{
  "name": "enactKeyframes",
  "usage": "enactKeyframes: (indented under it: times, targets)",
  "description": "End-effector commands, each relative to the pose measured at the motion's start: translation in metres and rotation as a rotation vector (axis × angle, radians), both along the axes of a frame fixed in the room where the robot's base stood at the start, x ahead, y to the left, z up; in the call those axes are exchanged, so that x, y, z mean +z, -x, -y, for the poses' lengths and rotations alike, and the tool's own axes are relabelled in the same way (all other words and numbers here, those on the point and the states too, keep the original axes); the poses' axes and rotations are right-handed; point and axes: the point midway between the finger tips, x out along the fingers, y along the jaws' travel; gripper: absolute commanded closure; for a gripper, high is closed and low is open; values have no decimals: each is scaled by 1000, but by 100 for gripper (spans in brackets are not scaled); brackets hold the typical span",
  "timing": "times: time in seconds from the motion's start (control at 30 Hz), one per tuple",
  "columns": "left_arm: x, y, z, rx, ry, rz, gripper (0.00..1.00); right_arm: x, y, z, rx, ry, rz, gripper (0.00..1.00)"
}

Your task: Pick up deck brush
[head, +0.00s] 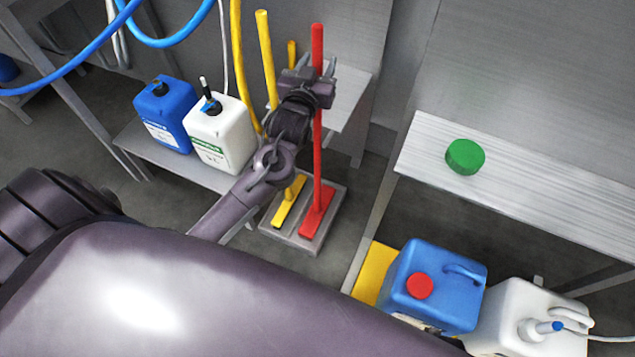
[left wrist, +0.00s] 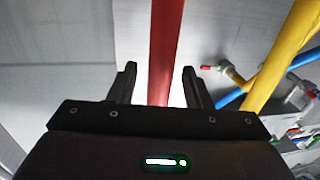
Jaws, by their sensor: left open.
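A red deck brush (head: 317,170) stands upright, its red head on a low grey stand on the floor. A yellow brush (head: 288,202) stands beside it to the left. My left gripper (head: 318,72) is at the upper part of the red handle. In the left wrist view the red handle (left wrist: 165,50) runs between the two open fingers (left wrist: 161,88), with a gap on each side. The yellow handle (left wrist: 284,55) passes to the right of the fingers there. My right gripper is not in view.
A blue jug (head: 165,115) and a white jug (head: 222,135) stand on a shelf left of my left arm. A bench with a green lid (head: 465,156) is at the right. Blue and white containers (head: 435,285) sit low at the front right. Blue hoses hang at the upper left.

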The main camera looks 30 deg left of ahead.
Motion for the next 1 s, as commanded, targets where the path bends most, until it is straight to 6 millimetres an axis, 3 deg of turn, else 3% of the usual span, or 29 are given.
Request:
enactKeyframes:
  times: [0.1, 0.43, 1.0]
  targets:
    - [0, 0, 0, 0, 0, 0, 57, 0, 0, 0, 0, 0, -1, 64]
    - [0, 1, 0, 0, 0, 0, 100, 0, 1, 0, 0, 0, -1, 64]
    - [-1, 1, 0, 0, 0, -1, 100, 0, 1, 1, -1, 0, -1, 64]
